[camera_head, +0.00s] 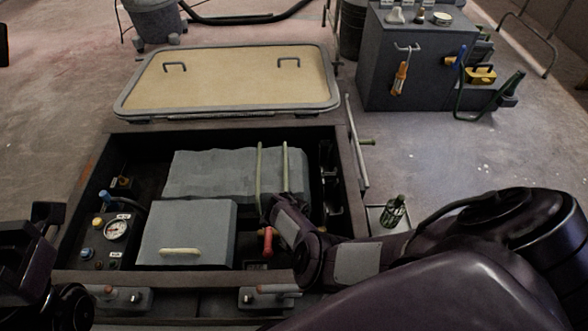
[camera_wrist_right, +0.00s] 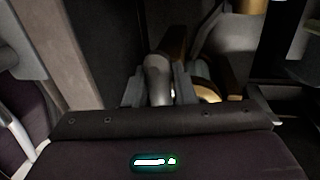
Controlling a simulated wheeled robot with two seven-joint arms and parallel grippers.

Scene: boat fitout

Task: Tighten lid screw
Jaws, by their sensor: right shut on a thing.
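My right gripper (camera_head: 268,205) reaches down into the open hatch, beside the strapped grey block (camera_head: 210,172). In the right wrist view, my right gripper (camera_wrist_right: 160,92) is shut on a grey cylindrical piece (camera_wrist_right: 157,72); what it belongs to is unclear. A grey box with a lid (camera_head: 188,222) and a pale handle (camera_head: 180,251) sits at the hatch's front. I cannot make out a lid screw. A red-handled part (camera_head: 268,241) shows just below the right gripper. My left gripper (camera_head: 48,212) is dark at the left edge, its jaws unclear.
The cream hatch cover (camera_head: 225,80) lies behind the opening. A gauge (camera_head: 116,230) and valves are at the hatch's left. An orange-handled tool (camera_head: 400,78) hangs on the grey cabinet (camera_head: 385,45). A dark bottle (camera_head: 394,211) stands right of the hatch. Hatch walls surround my right gripper.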

